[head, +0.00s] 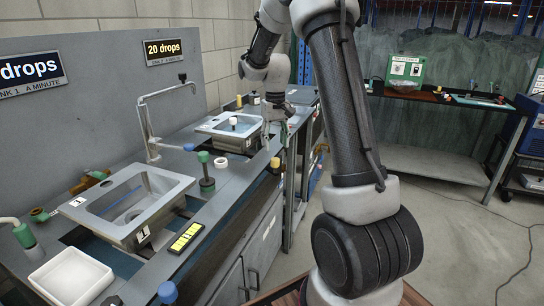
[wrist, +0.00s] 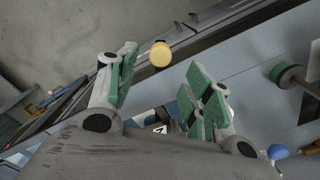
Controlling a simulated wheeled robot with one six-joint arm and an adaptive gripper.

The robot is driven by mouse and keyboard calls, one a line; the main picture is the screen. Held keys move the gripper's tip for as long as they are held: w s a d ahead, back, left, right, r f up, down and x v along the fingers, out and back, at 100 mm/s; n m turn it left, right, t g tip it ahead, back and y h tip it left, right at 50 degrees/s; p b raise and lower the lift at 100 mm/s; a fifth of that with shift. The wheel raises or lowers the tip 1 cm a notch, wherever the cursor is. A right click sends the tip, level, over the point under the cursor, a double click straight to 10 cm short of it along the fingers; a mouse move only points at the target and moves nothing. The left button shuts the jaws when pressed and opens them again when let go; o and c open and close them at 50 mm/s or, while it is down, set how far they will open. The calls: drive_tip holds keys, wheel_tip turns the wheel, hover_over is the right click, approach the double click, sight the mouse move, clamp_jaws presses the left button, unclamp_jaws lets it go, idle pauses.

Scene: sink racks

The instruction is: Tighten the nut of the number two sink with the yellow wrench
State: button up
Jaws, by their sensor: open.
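Sink number two (head: 247,133) is the farther steel sink on the left bench, under the "20 drops" sign (head: 163,51). A white-topped piece (head: 233,122) shows in its basin; I cannot make out the nut. My gripper (head: 278,128) hangs at the bench's front edge, just right of that sink. In the wrist view my gripper (wrist: 162,60) is open and empty, its green-padded fingers spread. A yellow round-ended thing (wrist: 160,54) shows beyond and between the fingertips, apparently the yellow one (head: 275,164) at the bench's front edge. I cannot tell whether it is the wrench.
Sink number one (head: 176,187) is nearer, with a tall faucet (head: 150,130) behind. A green-topped post (head: 206,172) stands between the sinks; it also shows in the wrist view (wrist: 289,72). A white tray (head: 70,280) is at lower left. Floor on the right is mostly clear.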

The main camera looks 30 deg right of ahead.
sight(275, 159)
wheel_tip(275, 159, down, 8)
drive_tip(key=shift+s+r, duration=0.1)
drive_tip(key=shift+r, duration=0.15)
drive_tip(key=shift+c, duration=0.4)
clamp_jaws()
